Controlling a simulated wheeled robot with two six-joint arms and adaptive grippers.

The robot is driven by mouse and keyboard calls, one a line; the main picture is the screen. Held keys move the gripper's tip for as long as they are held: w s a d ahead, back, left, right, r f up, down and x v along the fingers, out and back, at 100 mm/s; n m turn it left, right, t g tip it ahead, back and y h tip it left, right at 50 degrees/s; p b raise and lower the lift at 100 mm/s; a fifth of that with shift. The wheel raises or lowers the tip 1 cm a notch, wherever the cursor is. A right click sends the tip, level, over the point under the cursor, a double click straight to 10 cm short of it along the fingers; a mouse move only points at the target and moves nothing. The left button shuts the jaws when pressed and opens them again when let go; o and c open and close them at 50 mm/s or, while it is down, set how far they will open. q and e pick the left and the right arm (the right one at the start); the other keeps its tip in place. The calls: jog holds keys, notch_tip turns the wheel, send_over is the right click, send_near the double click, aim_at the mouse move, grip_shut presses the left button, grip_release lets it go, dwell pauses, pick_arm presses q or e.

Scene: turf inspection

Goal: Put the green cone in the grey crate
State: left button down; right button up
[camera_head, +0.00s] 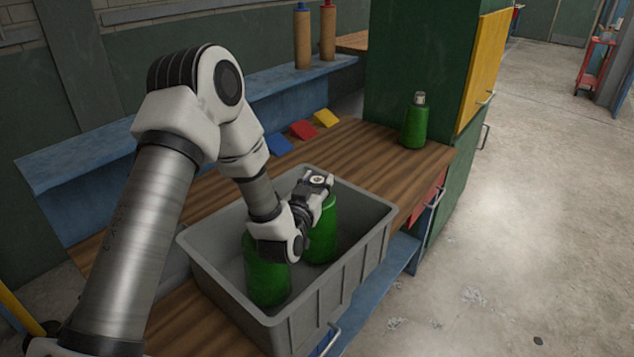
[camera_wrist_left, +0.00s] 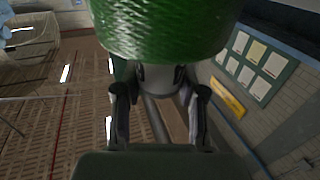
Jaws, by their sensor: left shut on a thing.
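No clear cone shape shows; the green things I see look like bottles. My left gripper (camera_head: 318,187) reaches down into the grey crate (camera_head: 353,280) on the wooden bench. It is shut at the top of a green bottle (camera_head: 322,232), which is upright inside the crate. In the left wrist view, the fingers (camera_wrist_left: 157,105) are on either side of the pale neck of this green bottle (camera_wrist_left: 165,28). A second green bottle (camera_head: 266,275) stands in the crate, partly hidden by my arm. A third green bottle (camera_head: 414,125) with a silver cap stands on the bench outside.
Blue, red and yellow pieces (camera_head: 303,129) lie at the back of the bench (camera_head: 365,148). Two tall brown bottles (camera_head: 303,38) stand on the blue shelf (camera_head: 285,78). A green cabinet (camera_head: 408,50) with a yellow door rises behind.

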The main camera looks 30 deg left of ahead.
pick_arm(q)
jog(key=c, duration=0.7)
grip_release()
jog(key=shift+f, duration=0.1)
jog(key=shift+r, duration=0.25)
jog(key=b+v, duration=0.1)
jog(key=v, duration=0.6)
jog(key=shift+s+f+b, duration=0.15)
jog(key=shift+b, duration=0.25)
jog(key=shift+s+d, duration=0.1)
